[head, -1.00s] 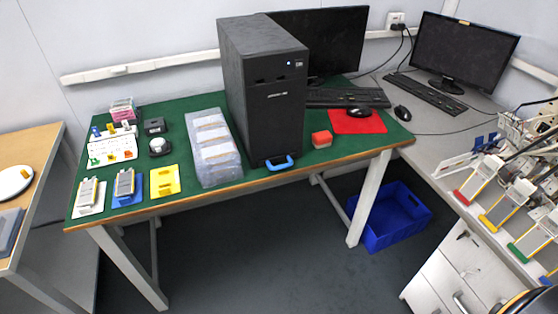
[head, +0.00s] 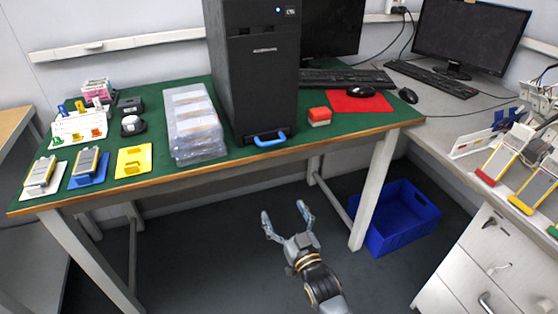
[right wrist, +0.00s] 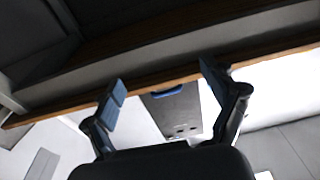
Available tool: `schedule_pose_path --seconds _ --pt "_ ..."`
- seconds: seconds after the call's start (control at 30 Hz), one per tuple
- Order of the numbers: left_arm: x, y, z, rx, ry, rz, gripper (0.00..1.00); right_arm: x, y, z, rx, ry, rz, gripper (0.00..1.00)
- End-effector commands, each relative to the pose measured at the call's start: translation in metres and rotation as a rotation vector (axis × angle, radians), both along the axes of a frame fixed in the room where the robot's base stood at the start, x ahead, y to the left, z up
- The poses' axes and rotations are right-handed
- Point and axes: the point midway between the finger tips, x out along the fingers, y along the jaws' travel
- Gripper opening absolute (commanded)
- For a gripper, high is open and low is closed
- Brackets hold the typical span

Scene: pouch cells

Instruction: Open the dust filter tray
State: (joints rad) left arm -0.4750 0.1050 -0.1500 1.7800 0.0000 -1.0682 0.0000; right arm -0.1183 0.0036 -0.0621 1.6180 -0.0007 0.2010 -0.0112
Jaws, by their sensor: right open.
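The black computer tower (head: 265,75) stands upright on the green table. The dust filter tray's blue handle (head: 270,139) shows at the bottom of its front, close to the table's front edge; the tray looks shut. In the right wrist view the blue handle (right wrist: 170,90) shows between my fingers, beyond the table edge. My right gripper (head: 283,211) is open and empty, in front of the table and lower in the picture than the handle, clear of it. Its two fingers also show spread in the right wrist view (right wrist: 163,82). My left gripper is not in view.
The green table's wooden front edge (head: 210,172) lies between my right gripper and the tower. A blue crate (head: 397,220) is on the floor.

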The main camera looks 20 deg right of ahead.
Motion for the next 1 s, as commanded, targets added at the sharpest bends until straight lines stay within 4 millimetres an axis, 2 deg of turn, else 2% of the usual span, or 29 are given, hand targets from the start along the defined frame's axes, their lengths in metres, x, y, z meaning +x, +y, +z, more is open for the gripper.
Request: schedule_pose_path --seconds 0.1,0.23,0.37,0.47,0.8,1.0 --pt "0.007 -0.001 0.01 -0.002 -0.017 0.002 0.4 0.002 -0.006 0.049 0.014 -0.169 -0.016 0.86" --pt "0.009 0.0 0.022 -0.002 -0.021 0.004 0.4 -0.001 -0.01 0.081 0.02 -0.253 -0.025 0.86" --pt "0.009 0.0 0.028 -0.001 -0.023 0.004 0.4 0.005 -0.01 0.092 0.021 -0.269 -0.026 0.86" --pt "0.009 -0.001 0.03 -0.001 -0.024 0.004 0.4 0.019 -0.01 0.097 0.021 -0.268 -0.026 0.86" --pt "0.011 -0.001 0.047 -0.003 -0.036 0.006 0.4 0.085 -0.007 0.124 0.021 -0.266 -0.026 0.86" --pt "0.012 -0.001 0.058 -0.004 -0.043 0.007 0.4 0.113 -0.006 0.134 0.021 -0.263 -0.026 0.86"
